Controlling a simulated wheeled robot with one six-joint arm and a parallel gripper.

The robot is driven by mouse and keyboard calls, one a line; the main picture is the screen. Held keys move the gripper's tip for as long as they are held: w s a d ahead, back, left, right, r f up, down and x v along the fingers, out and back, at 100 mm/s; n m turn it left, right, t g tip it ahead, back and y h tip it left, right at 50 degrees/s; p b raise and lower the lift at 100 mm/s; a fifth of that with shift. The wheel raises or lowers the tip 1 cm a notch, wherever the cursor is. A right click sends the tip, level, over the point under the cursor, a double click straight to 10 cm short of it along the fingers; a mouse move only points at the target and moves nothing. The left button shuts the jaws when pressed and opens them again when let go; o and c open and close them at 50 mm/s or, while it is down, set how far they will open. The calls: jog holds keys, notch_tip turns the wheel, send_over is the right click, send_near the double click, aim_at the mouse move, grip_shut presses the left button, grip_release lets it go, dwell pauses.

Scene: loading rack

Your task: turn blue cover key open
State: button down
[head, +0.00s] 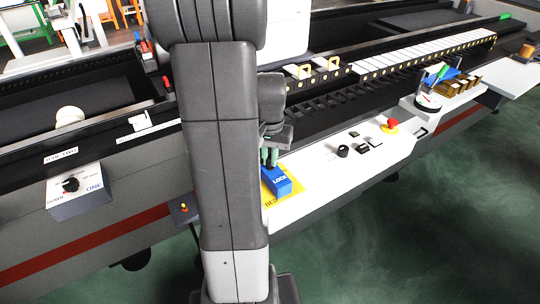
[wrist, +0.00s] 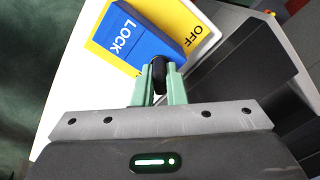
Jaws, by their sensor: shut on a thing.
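The blue cover (head: 279,182) marked LOCK sits on a yellow plate (head: 266,196) on the white panel. In the wrist view the blue cover (wrist: 136,38) lies just beyond my fingertips, and the yellow plate (wrist: 103,30) shows the word OFF.
A red emergency button (head: 390,126), a black knob (head: 343,151) and several black switches stand on the white panel (head: 320,180) to the right. A selector box (head: 78,192) with a dial is at the left. My own arm hides the middle of the head view.

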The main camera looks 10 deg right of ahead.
aim_at(270, 156)
jog(key=n, duration=0.4)
jog(key=shift+n, duration=0.4)
jog(key=shift+n+p, duration=0.35)
jog(key=shift+n, duration=1.85)
jog(key=c, duration=1.5)
grip_release()
jog(key=shift+o, duration=0.2)
jog(key=shift+r, duration=0.1)
notch_tip(270, 156, up, 14)
jog(key=shift+p, duration=0.4)
jog(key=shift+f, duration=0.3)
